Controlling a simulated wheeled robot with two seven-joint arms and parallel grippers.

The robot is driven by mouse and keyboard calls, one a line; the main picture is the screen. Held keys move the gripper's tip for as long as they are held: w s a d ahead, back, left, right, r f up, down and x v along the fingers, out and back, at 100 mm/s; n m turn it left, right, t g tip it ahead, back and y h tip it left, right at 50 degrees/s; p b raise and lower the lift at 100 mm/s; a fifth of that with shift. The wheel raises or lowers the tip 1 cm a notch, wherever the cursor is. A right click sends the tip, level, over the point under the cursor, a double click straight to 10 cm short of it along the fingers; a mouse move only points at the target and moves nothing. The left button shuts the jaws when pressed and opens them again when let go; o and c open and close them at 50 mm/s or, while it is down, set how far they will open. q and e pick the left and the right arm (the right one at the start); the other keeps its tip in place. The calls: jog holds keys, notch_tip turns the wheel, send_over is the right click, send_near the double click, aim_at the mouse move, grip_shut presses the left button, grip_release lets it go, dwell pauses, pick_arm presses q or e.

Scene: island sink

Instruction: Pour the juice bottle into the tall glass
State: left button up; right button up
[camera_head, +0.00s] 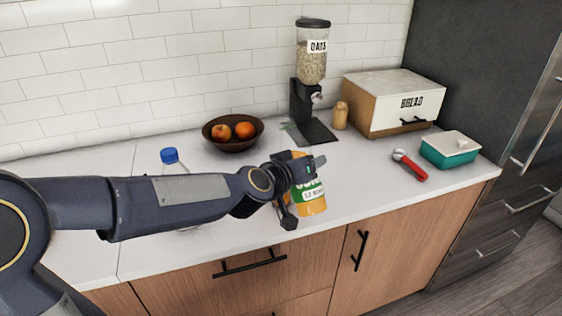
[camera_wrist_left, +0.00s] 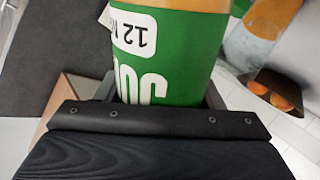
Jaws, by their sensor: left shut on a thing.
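My left gripper (camera_head: 302,188) is shut around the juice bottle (camera_head: 313,206), near the front edge of the counter. The bottle has orange contents and a green label with white lettering; the arm and gripper hide part of it. In the left wrist view the bottle (camera_wrist_left: 180,60) fills the space between the fingers, and its label reads upside down. A clear vessel with orange liquid (camera_wrist_left: 252,45) shows beside it in that view, possibly the tall glass. I cannot clearly make out the tall glass in the head view. My right gripper is not in view.
A blue-capped clear bottle (camera_head: 170,157) stands behind my left forearm, partly hidden. A bread box (camera_head: 393,102), teal dish (camera_head: 450,149) and red-handled tool (camera_head: 410,165) are at right.

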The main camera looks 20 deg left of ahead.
pick_arm(q)
notch_tip(320, 180, down, 2)
jog(key=m+t+b, duration=0.3)
jog(key=m+b, duration=0.1)
jog(key=b, duration=0.3)
jog(key=shift+s+d+y, duration=0.1)
jog(key=shift+y, duration=0.3)
jog(key=shift+f+m+t+b, duration=0.25)
jog(key=shift+m+t+b, duration=0.3)
jog(key=shift+b, duration=0.55)
